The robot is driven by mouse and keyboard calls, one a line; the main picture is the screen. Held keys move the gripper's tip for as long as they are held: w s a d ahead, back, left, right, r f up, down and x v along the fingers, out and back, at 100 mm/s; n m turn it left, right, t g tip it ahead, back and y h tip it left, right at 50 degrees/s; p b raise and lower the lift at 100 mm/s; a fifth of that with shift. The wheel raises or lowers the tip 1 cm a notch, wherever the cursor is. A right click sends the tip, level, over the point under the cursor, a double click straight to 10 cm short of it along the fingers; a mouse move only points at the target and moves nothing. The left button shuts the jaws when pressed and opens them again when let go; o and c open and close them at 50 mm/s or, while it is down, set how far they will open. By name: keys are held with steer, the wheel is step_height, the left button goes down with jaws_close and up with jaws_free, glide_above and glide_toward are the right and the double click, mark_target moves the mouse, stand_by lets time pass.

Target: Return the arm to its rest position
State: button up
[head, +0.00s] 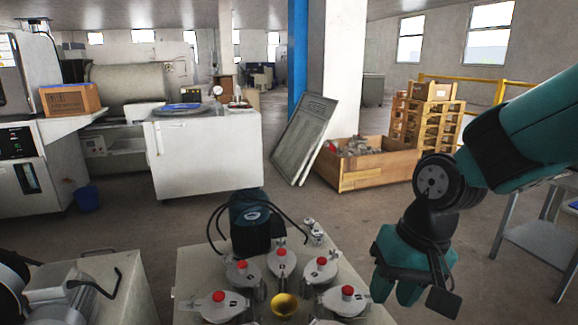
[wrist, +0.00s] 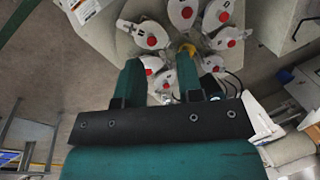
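My arm (head: 535,130) comes in from the right in the head view, green with dark joints. My gripper (head: 395,290) hangs from it with its fingers pointing down, to the right of the machine with the red-knobbed lids. In the wrist view my gripper (wrist: 160,78) shows two green fingers apart, with a gap between them. Nothing is held in the gap; lids and machine show beyond it.
A machine (head: 190,270) carries several metal lids with red knobs around a yellow funnel (head: 285,305). A wooden crate (head: 370,170) and grey panels (head: 303,135) stand behind. A side table (head: 535,232) stands at the right. Open floor lies between.

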steer(key=s+r+n+y, duration=0.1)
steer(key=s+r+n, duration=0.25)
steer(key=s, duration=0.35)
steer(key=s+r+n, duration=0.3)
steer(key=s+n, duration=0.1)
steer(key=s, duration=0.2)
step_height(320, 180, up, 25)
steer(key=p, duration=2.6)
steer(key=shift+w+a, duration=0.2)
steer(key=shift+a, duration=0.15)
